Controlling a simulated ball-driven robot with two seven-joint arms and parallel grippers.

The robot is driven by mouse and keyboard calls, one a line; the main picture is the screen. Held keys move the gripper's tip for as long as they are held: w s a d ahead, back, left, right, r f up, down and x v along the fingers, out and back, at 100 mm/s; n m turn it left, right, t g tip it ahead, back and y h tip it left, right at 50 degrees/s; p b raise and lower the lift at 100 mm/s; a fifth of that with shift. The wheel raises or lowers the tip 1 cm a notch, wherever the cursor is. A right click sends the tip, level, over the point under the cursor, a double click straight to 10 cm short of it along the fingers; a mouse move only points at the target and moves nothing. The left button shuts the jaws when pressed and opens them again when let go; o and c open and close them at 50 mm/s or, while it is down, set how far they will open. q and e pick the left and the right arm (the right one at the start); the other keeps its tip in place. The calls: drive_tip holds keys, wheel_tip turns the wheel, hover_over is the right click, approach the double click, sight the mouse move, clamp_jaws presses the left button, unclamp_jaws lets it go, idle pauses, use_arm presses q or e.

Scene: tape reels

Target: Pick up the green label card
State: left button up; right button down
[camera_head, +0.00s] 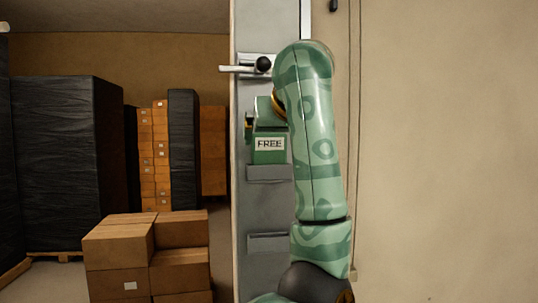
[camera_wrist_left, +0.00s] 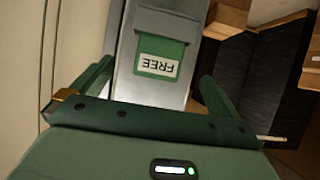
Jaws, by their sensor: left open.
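The green label card (camera_head: 269,150) has a white patch reading "FREE" and sits upright against the grey metal door face. It also shows in the left wrist view (camera_wrist_left: 160,66), with its text upside down. My left gripper (camera_head: 254,118) is just above the card in the head view, partly hidden by my forearm. In the left wrist view my left gripper (camera_wrist_left: 157,72) is open, with one finger on each side of the card and gaps between them. Nothing is held. My right gripper is out of view.
The grey door (camera_head: 262,205) has a lever handle with a black knob (camera_head: 264,65) above the card and ledges below it. Cardboard boxes (camera_head: 118,245) and dark wrapped stacks (camera_head: 68,150) stand to the left. A plain wall (camera_head: 450,150) is to the right.

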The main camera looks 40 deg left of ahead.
sight(270, 150)
use_arm(q)
drive_tip(key=p+x, duration=0.1)
drive_tip(key=x, duration=0.2)
drive_tip(key=shift+w+a+r, duration=0.1)
drive_tip(key=shift+w+a, duration=0.05)
drive_tip(key=shift+a, duration=0.15)
drive_tip(key=p+x, duration=0.1)
drive_tip(key=x, duration=0.3)
drive_tip(key=shift+a+r, duration=0.2)
drive_tip(key=shift+a, duration=0.05)
drive_tip(key=shift+w+a+f, duration=0.15)
drive_tip(key=shift+w, duration=0.05)
drive_tip(key=shift+d, duration=0.2)
drive_tip(key=c, duration=1)
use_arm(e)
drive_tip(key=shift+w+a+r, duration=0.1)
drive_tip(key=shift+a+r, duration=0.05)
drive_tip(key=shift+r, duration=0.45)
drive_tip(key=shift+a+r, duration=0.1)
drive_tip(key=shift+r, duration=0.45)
